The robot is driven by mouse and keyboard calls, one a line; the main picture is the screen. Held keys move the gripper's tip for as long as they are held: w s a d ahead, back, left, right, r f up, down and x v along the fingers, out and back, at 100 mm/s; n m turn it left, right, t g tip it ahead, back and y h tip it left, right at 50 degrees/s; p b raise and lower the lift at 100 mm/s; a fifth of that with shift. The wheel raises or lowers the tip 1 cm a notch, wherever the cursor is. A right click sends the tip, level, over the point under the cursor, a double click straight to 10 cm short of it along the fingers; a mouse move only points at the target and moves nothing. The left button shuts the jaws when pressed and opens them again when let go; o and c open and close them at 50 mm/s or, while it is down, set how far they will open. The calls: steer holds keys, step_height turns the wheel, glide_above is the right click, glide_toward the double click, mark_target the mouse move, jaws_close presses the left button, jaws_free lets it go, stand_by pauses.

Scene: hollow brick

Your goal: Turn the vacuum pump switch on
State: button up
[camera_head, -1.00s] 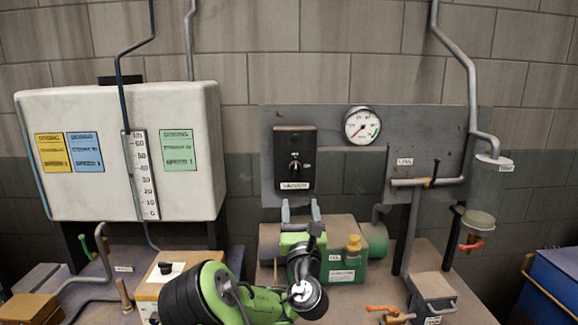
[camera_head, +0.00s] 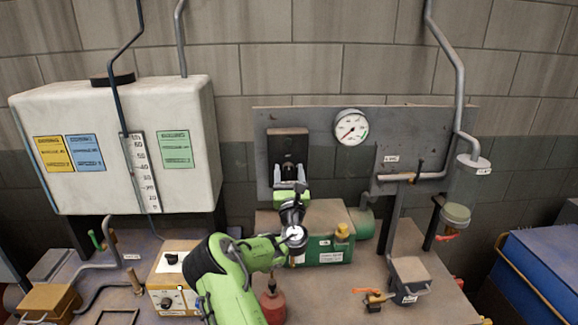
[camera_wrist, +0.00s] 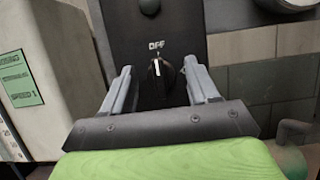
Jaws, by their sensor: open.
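The vacuum switch box (camera_head: 288,146) is a dark box on the grey wall panel, and my gripper covers its lower part in the head view. In the wrist view, the black rotary knob (camera_wrist: 161,80) has a white pointer line aimed up at the "OFF" label. My gripper (camera_wrist: 160,84) is open, with one finger on each side of the knob. There are visible gaps between the fingers and the knob; I cannot tell whether the fingertips reach the panel. In the head view my gripper (camera_head: 290,184) is in front of the switch box.
A round gauge (camera_head: 351,127) is mounted right of the switch. The green pump (camera_head: 335,225) stands below. A white tank (camera_head: 120,150) is at left. A pipe with a valve (camera_head: 412,177) is at right. A red bottle (camera_head: 272,304) stands beside my arm.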

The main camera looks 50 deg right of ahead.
steer(key=c, duration=1)
steer(key=shift+m, duration=0.5)
steer(key=m+g, duration=0.1)
steer(key=m, duration=0.1)
steer(key=m+g+h, duration=0.1)
steer(key=m, duration=0.2)
steer(key=shift+w+a+g+h, duration=0.1)
steer(key=shift+g+h, duration=0.2)
steer(key=shift+g, duration=0.1)
steer(key=m+g, duration=0.1)
steer(key=m, duration=0.2)
steer(key=m+g, duration=0.2)
steer(key=m, duration=0.1)
steer(key=shift+m+h, duration=0.3)
steer(key=m+g, duration=0.2)
steer(key=m, duration=0.3)
steer(key=shift+r, duration=0.1)
steer(key=shift+m+g+y, duration=0.3)
steer(key=shift+m+y, duration=0.25)
steer(key=shift+m, duration=0.65)
steer(key=shift+m+g+y, duration=0.3)
steer(key=shift+m+y, duration=0.25)
steer(key=shift+m, duration=0.65)
